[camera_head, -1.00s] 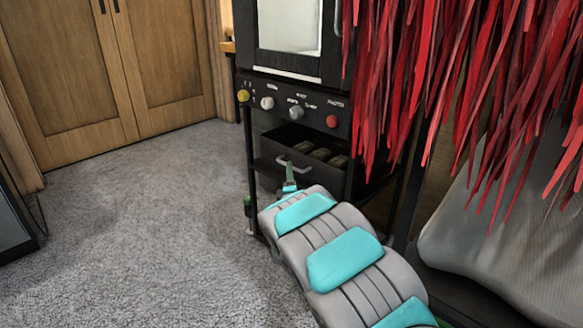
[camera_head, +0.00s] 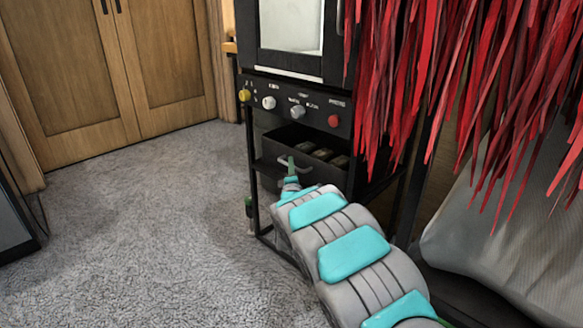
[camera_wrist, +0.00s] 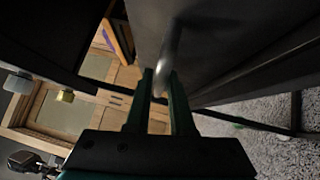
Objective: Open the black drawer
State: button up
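The black drawer (camera_head: 271,151) is in the head view, below the knob panel of the black rack. It stands partly open, and several dark blocks show inside it.
The rack's control panel (camera_head: 315,117) has yellow, white, grey and red knobs above the drawer. Red hanging strips (camera_head: 450,80) are at the right, beside a grey cloth (camera_head: 490,220). Open carpet (camera_head: 150,220) lies to the left, before a wooden cabinet (camera_head: 60,90).

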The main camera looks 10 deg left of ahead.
grip_shut()
dwell(1.0)
